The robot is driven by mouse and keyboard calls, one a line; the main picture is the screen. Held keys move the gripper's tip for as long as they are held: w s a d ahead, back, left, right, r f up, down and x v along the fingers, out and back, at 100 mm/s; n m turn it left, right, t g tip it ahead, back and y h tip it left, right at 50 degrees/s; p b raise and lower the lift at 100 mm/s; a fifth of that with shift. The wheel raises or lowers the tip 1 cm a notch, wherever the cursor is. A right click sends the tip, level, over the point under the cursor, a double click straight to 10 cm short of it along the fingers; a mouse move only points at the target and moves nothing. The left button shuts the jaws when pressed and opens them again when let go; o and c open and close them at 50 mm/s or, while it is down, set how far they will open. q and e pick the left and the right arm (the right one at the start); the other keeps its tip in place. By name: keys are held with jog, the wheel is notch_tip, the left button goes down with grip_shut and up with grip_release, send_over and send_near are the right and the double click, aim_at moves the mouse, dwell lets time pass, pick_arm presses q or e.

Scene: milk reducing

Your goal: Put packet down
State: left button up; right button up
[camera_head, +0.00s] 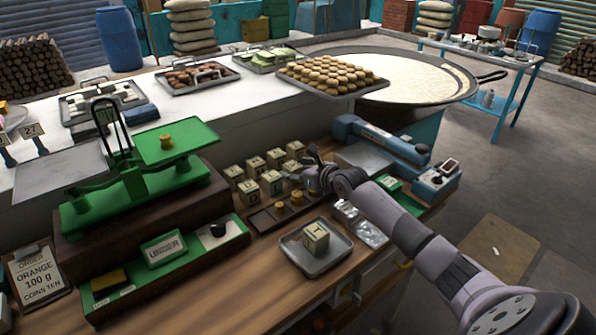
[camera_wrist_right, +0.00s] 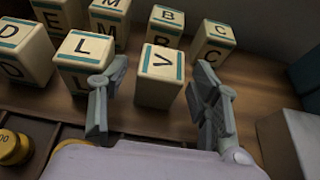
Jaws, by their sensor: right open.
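A cream packet marked V (camera_wrist_right: 158,78), shaped like a cube with teal bands, stands upright on the wooden counter. My right gripper (camera_wrist_right: 160,97) is open, with one finger on each side of this packet; whether they touch it is unclear. In the head view my right gripper (camera_head: 312,172) is at the right end of the packet group and hides part of it. Other packets, including one marked L (camera_wrist_right: 84,50) and one marked D (camera_wrist_right: 24,50), stand close by. Another packet (camera_head: 316,237) sits alone on a small metal tray (camera_head: 335,262). My left gripper is not in view.
Brass weights (camera_head: 296,197) sit in a dark wooden rack in front of the packets. A blue device (camera_head: 385,140) stands right of my gripper. Bare counter lies left of the small tray.

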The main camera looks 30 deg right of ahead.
jog(key=shift+r, duration=0.25)
jog(key=shift+s, duration=0.25)
jog(key=b+v, duration=0.1)
jog(key=v, duration=0.8)
jog(key=shift+s+d, duration=0.1)
jog(key=shift+s, duration=0.3)
jog(key=shift+v, duration=0.9)
